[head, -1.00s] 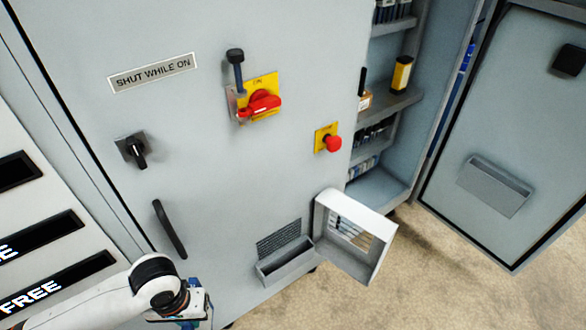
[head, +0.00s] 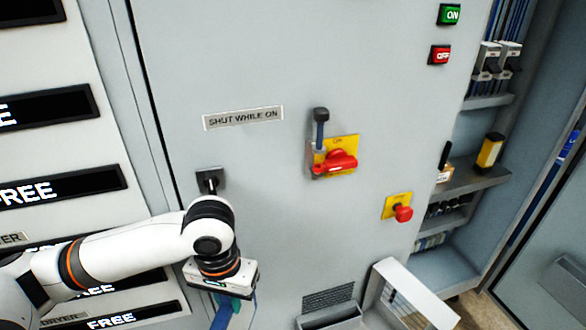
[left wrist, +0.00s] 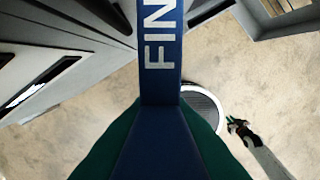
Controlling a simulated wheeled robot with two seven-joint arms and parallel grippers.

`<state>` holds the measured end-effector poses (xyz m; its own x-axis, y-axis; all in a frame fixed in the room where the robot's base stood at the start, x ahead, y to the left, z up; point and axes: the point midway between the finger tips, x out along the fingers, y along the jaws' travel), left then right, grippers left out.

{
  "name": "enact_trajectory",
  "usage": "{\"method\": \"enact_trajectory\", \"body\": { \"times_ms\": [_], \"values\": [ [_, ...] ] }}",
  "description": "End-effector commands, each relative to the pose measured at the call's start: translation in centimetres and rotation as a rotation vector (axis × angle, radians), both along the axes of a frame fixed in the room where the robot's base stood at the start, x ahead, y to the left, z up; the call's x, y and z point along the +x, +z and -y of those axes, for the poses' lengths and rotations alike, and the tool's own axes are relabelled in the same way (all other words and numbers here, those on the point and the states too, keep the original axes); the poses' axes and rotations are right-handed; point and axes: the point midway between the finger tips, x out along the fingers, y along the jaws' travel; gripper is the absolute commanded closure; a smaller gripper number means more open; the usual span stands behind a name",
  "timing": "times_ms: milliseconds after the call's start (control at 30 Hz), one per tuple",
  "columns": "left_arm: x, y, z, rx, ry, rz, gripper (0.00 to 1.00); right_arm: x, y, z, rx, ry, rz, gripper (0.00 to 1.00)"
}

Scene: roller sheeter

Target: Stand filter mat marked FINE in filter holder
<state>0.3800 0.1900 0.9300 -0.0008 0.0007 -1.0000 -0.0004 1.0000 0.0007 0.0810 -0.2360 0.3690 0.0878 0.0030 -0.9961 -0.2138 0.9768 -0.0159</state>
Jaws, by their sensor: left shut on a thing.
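My left gripper (head: 229,303) is shut on a blue filter mat (head: 220,318), in front of the grey cabinet door, below the black knob. In the left wrist view the mat (left wrist: 160,45) shows white letters "FIN"; the rest of the word is hidden. A grey open-topped trough (head: 332,318) under a vent grille (head: 330,296), low on the door, looks like the filter holder; the picture's edge cuts it off. The mat is left of it and apart from it. My right gripper (left wrist: 234,124) is small in the left wrist view, its jaw opening unclear.
A pale hinged frame (head: 415,290) stands out from the door right of the trough. The door carries a red switch (head: 335,162), a red button (head: 402,213) and a black knob (head: 209,180). Open shelves (head: 480,180) lie to the right.

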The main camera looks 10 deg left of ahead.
Motion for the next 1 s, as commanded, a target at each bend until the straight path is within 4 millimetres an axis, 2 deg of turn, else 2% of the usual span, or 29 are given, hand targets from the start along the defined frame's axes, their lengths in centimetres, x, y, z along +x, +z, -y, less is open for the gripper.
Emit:
{"method": "enact_trajectory", "body": {
  "times_ms": [133, 267, 700, 900, 1000],
  "values": [
    [0.1, 0.1, 0.2, -0.001, -0.010, 0.001, 1.00, 0.1, 0.0, 0.2, -0.003, -0.002, 0.002, 0.84],
    [0.5, 1.0, 1.5, -0.005, -0.071, 0.003, 1.00, 0.2, 0.0, 0.2, -0.002, -0.002, 0.003, 0.84],
    [3.2, 7.9, 10.3, -0.001, -0.542, 0.005, 1.00, 0.3, 0.0, 0.2, -0.002, -0.001, 0.004, 0.84],
    [3.9, 9.6, 12.5, -0.002, -0.669, 0.002, 1.00, 0.3, 0.0, 0.1, -0.001, -0.001, 0.004, 0.84],
    [4.1, 9.8, 13.0, -0.002, -0.702, 0.001, 1.00, 0.3, 0.0, 0.0, 0.000, 0.000, 0.004, 0.84]
  ]
}}
